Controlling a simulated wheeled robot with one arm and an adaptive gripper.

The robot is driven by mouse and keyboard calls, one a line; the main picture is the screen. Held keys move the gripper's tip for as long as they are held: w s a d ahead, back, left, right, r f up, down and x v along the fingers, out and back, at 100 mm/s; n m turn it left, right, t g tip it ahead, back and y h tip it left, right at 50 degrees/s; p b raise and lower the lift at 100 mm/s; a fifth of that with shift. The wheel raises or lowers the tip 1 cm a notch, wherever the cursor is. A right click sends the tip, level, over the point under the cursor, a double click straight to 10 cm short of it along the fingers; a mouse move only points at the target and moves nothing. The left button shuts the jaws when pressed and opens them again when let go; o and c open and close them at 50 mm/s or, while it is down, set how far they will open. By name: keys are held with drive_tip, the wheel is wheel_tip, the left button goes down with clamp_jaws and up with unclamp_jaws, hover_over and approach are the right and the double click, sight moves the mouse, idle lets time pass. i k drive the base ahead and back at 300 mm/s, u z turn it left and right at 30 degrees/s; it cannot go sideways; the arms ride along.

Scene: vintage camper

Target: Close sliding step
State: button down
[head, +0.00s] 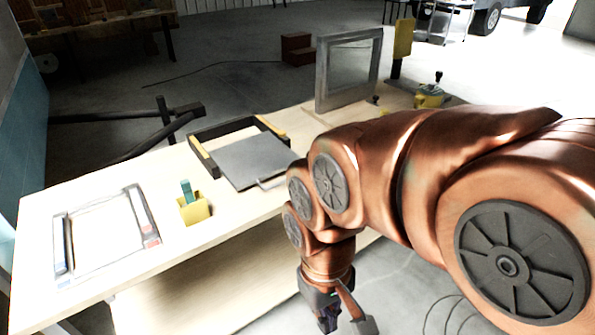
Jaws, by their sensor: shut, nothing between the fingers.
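The sliding step (252,160) is a flat grey plate in a dark frame (222,134) with yellow side rails, on the pale wooden bench. The plate sticks out of the frame toward the bench's front edge, so it stands partly pulled out. A thin light handle (273,183) shows at its front edge, with its right end close to my arm in the picture. My gripper (346,322) hangs low, in front of the bench and below its top, to the right of the step. It is shut, holds nothing and is apart from the step.
On the bench (120,200) are a small frame with coloured side bars (105,235), a yellow box with a green piece (195,210), an upright window frame (350,70) and a yellow lever device (430,95). Dark bars (165,125) stand behind. My arm hides part of the bench's right side.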

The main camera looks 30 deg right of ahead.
sight(245, 162)
drive_tip(key=u, duration=0.7)
drive_tip(key=i, duration=0.7)
drive_tip(key=z, duration=0.9)
